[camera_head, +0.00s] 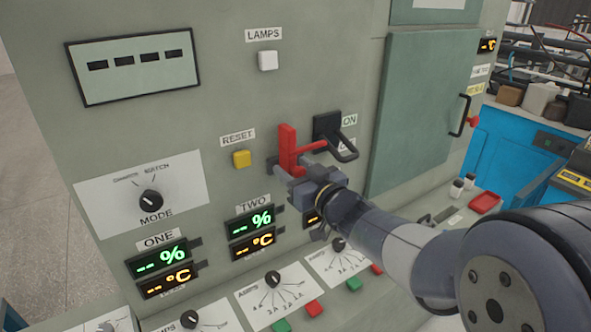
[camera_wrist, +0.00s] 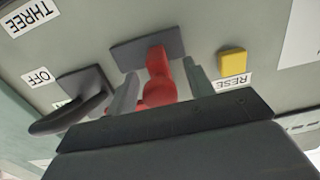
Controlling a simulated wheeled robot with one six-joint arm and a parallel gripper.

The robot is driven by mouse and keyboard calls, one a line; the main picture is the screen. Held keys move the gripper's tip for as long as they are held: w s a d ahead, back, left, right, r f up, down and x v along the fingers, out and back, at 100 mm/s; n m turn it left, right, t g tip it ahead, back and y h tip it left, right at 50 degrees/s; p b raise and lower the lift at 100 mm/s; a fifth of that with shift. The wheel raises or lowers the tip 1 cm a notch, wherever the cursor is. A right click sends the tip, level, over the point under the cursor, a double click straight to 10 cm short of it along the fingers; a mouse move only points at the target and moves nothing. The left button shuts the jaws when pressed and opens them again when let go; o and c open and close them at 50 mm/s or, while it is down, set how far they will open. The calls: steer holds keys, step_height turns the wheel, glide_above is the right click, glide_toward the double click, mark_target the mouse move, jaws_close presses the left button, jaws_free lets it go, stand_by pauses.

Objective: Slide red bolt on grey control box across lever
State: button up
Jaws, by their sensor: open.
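The grey control box (camera_head: 225,90) fills most of the head view. Its red bolt (camera_head: 287,145) has an upright bar and a short red arm reaching right toward the black lever (camera_head: 345,148). The lever sticks out from a dark plate near an ON label. My gripper (camera_head: 284,173) is at the lower part of the bolt. In the wrist view, which is turned over, the bolt (camera_wrist: 158,70) shows between my two grey fingers (camera_wrist: 160,88), which stand apart. The lever (camera_wrist: 65,110) is just left of them there. Contact between fingers and bolt cannot be told.
A yellow RESET button (camera_head: 242,159) is close left of the bolt; it also shows in the wrist view (camera_wrist: 232,62). A green door (camera_head: 425,105) with a black handle is to the right. Displays (camera_head: 250,222) and dial knobs (camera_head: 272,279) are below.

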jaws_close()
stand_by(0.3)
steer(key=w+d, duration=0.1)
steer(key=w+d+p, duration=0.1)
steer(key=d, duration=0.1)
steer(key=w+d+p, duration=0.1)
steer(key=shift+d, duration=0.2)
jaws_free()
steer(key=shift+d, duration=0.1)
